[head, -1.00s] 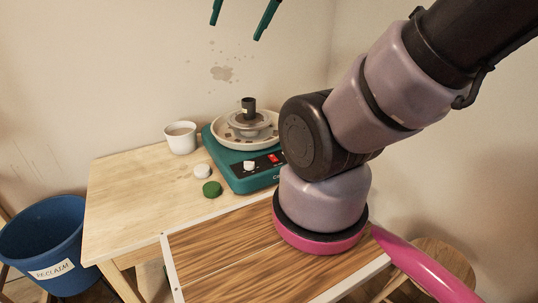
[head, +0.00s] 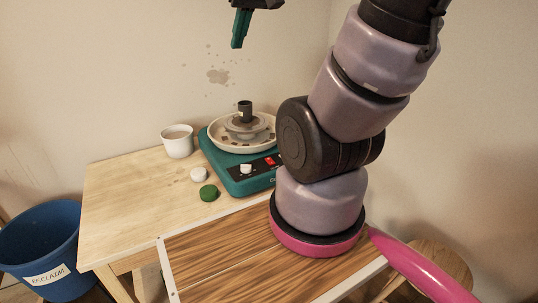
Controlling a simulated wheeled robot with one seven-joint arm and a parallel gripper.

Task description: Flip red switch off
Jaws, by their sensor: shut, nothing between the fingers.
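The red switch (head: 270,161) is a small red rocker on the black front panel of a teal pottery wheel (head: 243,182). Whether it is set on or off is too small to tell. My gripper (head: 237,45) shows at the top of the head view, high above the wheel and apart from it. Its teal fingers are together, pointing down, with nothing between them. My arm stands just right of the wheel and hides part of its right side.
On the wooden table (head: 125,205) are a white cup (head: 178,141), a white round piece (head: 198,174), a green round piece (head: 209,192) and a white knob (head: 246,169) on the wheel's panel. A grey piece (head: 243,126) sits on the wheel. A blue bucket (head: 45,240) stands at left.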

